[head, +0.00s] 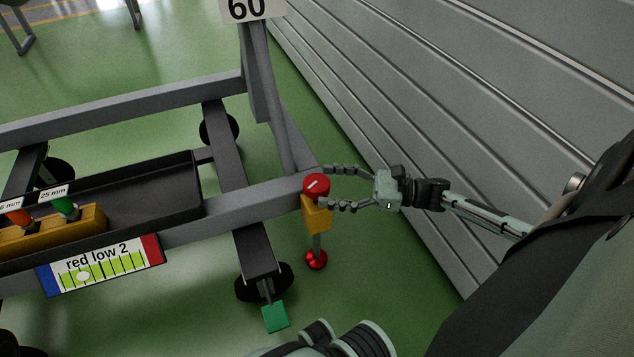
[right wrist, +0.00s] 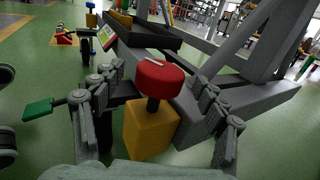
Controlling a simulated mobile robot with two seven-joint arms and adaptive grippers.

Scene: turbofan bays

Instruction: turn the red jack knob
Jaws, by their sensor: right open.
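The red jack knob (head: 317,185) sits on top of a yellow jack block (head: 317,215) at the corner of the grey cart frame. A red foot (head: 316,260) hangs below the block on a thin rod. My right gripper (head: 335,187) comes in from the right and is open, with one finger on the far side of the knob and one on the near side. In the right wrist view the knob (right wrist: 160,76) stands between the spread fingers, with a white mark on its top. I cannot tell whether a finger touches it. My left gripper is not clearly in view.
A label reading "red low 2" (head: 101,265) hangs on the cart's front beside a black tray (head: 150,208). A green pedal (head: 275,317) sticks out below the frame. A grey slatted wall (head: 420,100) stands close on the right.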

